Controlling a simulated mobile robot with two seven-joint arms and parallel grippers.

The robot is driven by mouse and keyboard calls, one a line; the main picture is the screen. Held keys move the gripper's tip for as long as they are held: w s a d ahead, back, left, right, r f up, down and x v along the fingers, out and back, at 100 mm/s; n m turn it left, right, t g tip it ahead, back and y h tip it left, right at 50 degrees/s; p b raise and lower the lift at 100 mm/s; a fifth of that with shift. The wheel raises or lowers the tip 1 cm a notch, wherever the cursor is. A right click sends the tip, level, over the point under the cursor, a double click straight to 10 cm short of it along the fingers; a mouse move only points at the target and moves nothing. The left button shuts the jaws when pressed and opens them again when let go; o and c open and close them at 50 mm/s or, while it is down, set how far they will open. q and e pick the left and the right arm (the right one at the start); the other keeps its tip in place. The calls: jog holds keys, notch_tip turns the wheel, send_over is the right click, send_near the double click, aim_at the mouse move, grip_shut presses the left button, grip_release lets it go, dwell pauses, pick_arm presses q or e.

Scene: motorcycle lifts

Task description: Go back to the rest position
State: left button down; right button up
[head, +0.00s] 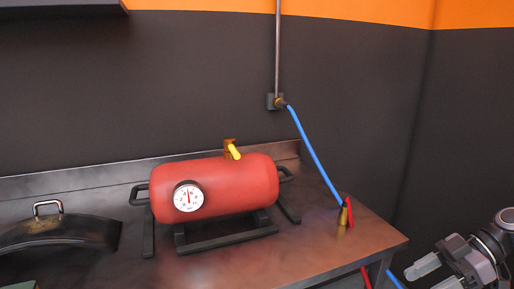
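My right gripper (425,277) shows at the lower right corner, beyond the bench's right end. Its two pale fingers are apart with nothing between them. My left gripper is not in view. A red air tank (228,188) with a round white gauge (188,197) and a yellow valve lever (234,152) on top rests on a black stand on the bench (306,255). My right gripper is well apart from the tank.
A blue hose (314,156) runs from a wall fitting (276,101) down to a brass piece with a red part (344,214) near the bench's right edge. A black curved part (60,234) with a metal handle lies at the left. The bench's front right is clear.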

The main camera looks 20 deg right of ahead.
jog(key=s+a+f+m+t+y, duration=0.55)
jog(key=a+f+m+t, duration=0.25)
jog(key=a+f, duration=0.3)
jog(key=w+f+t+h, duration=0.3)
jog(key=w+t+h, duration=0.2)
jog(key=h, duration=0.4)
jog(key=s+a+f+n+g+h, duration=0.2)
jog(key=s+f+g+h, duration=0.35)
jog(key=f, duration=0.45)
jog(key=a+m+y, duration=0.1)
jog(key=a+m, duration=0.4)
jog(key=a, duration=0.5)
notch_tip(320, 180, up, 6)
jog(key=s+p, duration=0.1)
jog(key=p, duration=0.6)
jog(key=shift+s+d, duration=0.15)
jog(key=shift+d, duration=0.25)
